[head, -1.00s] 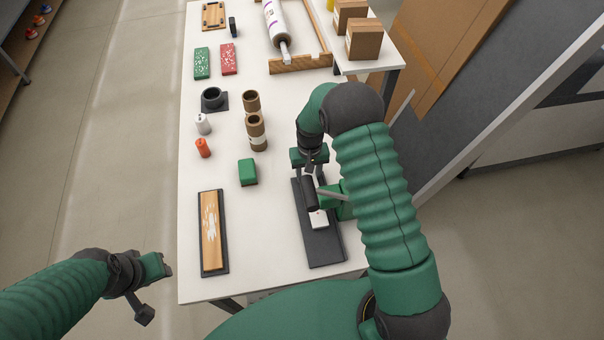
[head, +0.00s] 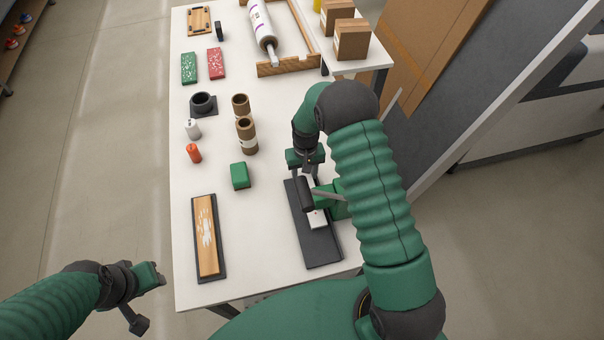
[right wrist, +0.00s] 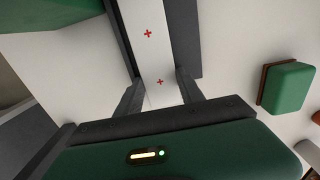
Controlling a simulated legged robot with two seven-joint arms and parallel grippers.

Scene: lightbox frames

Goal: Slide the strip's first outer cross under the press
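The press stands at the near right of the table, with a dark base plate (head: 322,250), a green body (head: 340,211) and a dark roller-like bar. A white piece (head: 317,219) shows on the plate. In the right wrist view the white strip (right wrist: 154,62) carries two visible red crosses and runs between dark rails. My right gripper (right wrist: 164,92) has one finger against each long edge of the strip; its near end is hidden by the gripper body. In the head view my right gripper (head: 308,172) is at the plate's far end. My left gripper (head: 157,277) hangs off the table's near left; its fingers are unclear.
A green block (head: 240,176) stands left of the press, and a wooden board on a dark base (head: 207,237) lies further left. The table between board and press is clear.

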